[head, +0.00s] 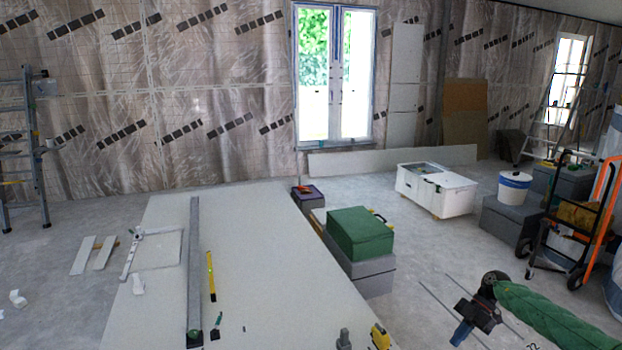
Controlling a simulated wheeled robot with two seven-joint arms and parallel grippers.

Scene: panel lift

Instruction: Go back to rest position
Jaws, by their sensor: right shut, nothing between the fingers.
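My right gripper (466,326) hangs at the lower right, at the end of my green-sleeved arm coming in from the right edge. It is black with a blue tip, shut and empty, and apart from the panel. A large pale panel (270,270) lies flat in the lower middle, left of this gripper. My left gripper does not show.
On the panel lie a long grey metal bar (194,270) and a yellow level (210,275). A green box (359,233) stands on grey cases beside the panel. A white chest (436,190), a hand truck (575,225) and ladders (33,150) stand farther off. Bare floor surrounds my right gripper.

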